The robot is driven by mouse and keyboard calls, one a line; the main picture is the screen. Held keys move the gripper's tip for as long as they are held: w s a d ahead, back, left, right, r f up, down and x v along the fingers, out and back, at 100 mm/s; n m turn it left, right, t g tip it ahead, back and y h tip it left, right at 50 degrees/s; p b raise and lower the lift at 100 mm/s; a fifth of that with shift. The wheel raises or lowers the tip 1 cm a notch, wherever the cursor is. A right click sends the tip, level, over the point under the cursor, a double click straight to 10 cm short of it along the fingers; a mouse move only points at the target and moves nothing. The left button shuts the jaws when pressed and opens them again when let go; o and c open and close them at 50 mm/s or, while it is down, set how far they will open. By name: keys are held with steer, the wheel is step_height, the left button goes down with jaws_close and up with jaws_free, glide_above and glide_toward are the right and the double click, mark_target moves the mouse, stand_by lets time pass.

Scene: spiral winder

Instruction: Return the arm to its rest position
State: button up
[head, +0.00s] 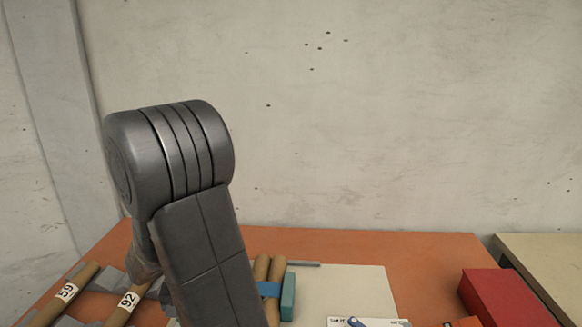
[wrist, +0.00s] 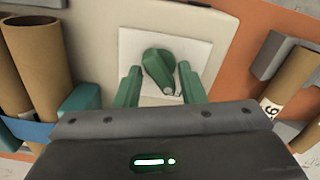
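My arm (head: 210,240) rises large and dark grey in the left half of the head view, bent at a thick joint. My gripper (wrist: 160,80) shows in the wrist view as two green fingers set apart. Between and beyond the fingertips is a dark green teardrop-shaped piece (wrist: 158,68) on a white square (wrist: 190,48). I see no clear grip on it, and its exact distance from the fingertips is hard to judge. The gripper does not show clearly in the head view.
Cardboard tubes marked 59 (head: 63,294) and 92 (head: 126,304) lie on the orange table (head: 440,252) at left. Blue-banded tubes (head: 261,268) stand beside my arm. A cream board (head: 350,286) lies at centre and a red box (head: 505,300) at right. A bare wall stands behind.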

steer(key=shift+m, duration=1.2)
steer(key=shift+r, duration=0.45)
step_height(320, 180, up, 14)
steer(key=s+d+p, duration=0.1)
steer(key=d, duration=0.1)
steer(key=shift+f, duration=0.25)
steer(key=shift+d, duration=0.2)
